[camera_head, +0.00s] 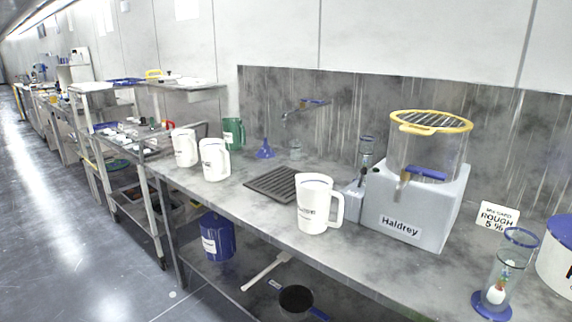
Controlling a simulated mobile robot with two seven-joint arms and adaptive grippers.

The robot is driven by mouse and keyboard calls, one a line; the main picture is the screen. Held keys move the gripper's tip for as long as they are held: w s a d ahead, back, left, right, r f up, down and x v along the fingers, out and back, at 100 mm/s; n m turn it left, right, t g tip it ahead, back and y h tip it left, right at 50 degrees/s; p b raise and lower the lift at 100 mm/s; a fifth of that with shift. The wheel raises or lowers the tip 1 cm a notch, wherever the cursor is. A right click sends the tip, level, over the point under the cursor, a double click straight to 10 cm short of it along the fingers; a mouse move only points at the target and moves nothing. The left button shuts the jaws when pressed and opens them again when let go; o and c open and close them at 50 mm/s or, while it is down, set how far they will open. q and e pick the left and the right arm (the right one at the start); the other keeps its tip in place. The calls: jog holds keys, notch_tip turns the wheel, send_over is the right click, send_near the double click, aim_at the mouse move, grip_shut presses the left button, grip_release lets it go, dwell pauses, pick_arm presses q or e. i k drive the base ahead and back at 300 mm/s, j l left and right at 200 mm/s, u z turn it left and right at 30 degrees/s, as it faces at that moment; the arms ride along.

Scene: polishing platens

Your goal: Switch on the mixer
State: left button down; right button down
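The grey machine labelled "Haldrey" (412,212), which looks like the mixer, stands on the metal counter at the right. A clear bowl (442,155) sits in its top, under a yellow-rimmed grid lid (431,122). A blue part (427,173) shows at the bowl, and a small brownish lever or spout (402,184) is on the front. I cannot make out a switch or whether the machine is running. Neither of my grippers is in view.
A white jug (313,205) stands left of the machine at the counter's front edge. More white jugs (214,160), a green jug (233,133) and a dark drain grid (274,184) are farther left. A "ROUGH 5%" sign (498,216) and clear cylinder (505,270) are at right. Floor left is clear.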

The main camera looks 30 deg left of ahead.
aim_at(363, 170)
jog(key=u, duration=0.3)
jog(key=j+z, duration=0.1)
jog(key=z, duration=0.6)
jog(key=j+z, duration=0.25)
jog(key=j, duration=0.2)
jog(key=j+z, duration=0.2)
jog(key=j, duration=0.3)
jog(key=k+j+z, duration=0.1)
jog(key=j+z, duration=0.15)
jog(key=j, duration=0.15)
jog(key=k+j+z, duration=0.25)
jog(key=j, duration=0.2)
jog(key=j+z, duration=0.25)
jog(key=j, duration=0.2)
jog(key=k+j, duration=0.15)
jog(key=j, duration=0.2)
jog(key=k+j, duration=0.15)
jog(key=j, duration=0.2)
jog(key=k+j, duration=0.15)
jog(key=j, duration=0.15)
jog(key=k+j, duration=0.15)
jog(key=j, duration=0.2)
